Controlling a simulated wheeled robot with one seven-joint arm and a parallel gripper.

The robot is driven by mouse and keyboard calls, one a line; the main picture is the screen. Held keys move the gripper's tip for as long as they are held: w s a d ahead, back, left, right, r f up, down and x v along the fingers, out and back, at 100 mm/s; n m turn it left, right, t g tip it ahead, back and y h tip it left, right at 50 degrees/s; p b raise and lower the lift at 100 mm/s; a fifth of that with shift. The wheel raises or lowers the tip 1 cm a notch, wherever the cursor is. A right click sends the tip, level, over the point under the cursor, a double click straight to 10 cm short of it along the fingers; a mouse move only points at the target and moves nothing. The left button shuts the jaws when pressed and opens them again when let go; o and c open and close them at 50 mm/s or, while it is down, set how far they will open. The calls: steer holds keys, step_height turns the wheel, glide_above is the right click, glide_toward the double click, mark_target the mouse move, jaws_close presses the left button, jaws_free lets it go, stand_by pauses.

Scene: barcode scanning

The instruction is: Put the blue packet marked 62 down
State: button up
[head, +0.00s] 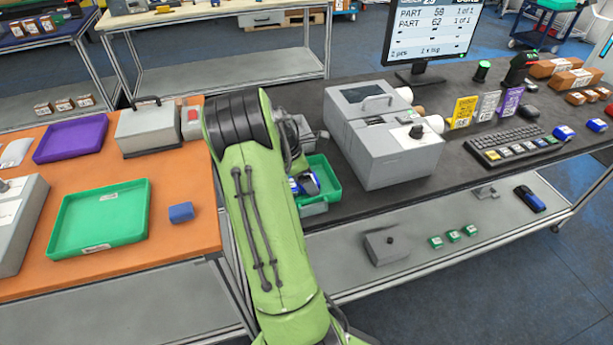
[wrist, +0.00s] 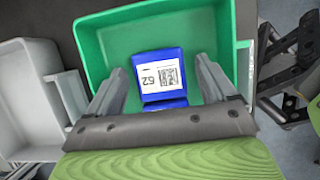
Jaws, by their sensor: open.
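The blue packet marked 62 (wrist: 163,75) lies in a green tray (wrist: 100,50) in the wrist view, its white label facing up. My gripper (wrist: 160,68) is open, with one finger on each side of the packet and a visible gap to each. In the head view the green tray (head: 330,190) sits on the dark bench, left of the grey machine. Blue shows inside it, partly hidden by my green arm. My gripper is mostly hidden behind the arm there.
A grey boxy machine (head: 385,140) stands right of the tray, with a monitor (head: 432,30) behind. On the orange table at left are a larger green tray (head: 72,222), a purple tray (head: 70,138) and a blue block (head: 181,212). In the wrist view, a grey bin (wrist: 25,90) adjoins the tray.

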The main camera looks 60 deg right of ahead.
steer(key=p+v, duration=0.3)
steer(key=v, duration=0.9)
steer(key=w+a+r+m+t, duration=0.15)
steer(key=a+r, duration=0.25)
steer(key=a, duration=0.5)
steer(key=w+a+r+m+t, duration=0.1)
steer(key=a+r+m+t, duration=0.2)
steer(key=a, duration=0.5)
steer(key=s+a+r+m+t+y, duration=0.1)
steer(key=s+a+m+t, duration=0.1)
steer(key=s+a, duration=0.3)
steer(key=s+a+r+m+t+y, duration=0.1)
steer(key=s+a, duration=0.4)
steer(key=a, duration=0.9)
steer(key=shift+a+r+m+t+y, duration=0.25)
steer(key=shift+r+m+t+y, duration=0.1)
steer(key=shift+m+t+y, duration=0.35)
steer(key=shift+s, duration=0.1)
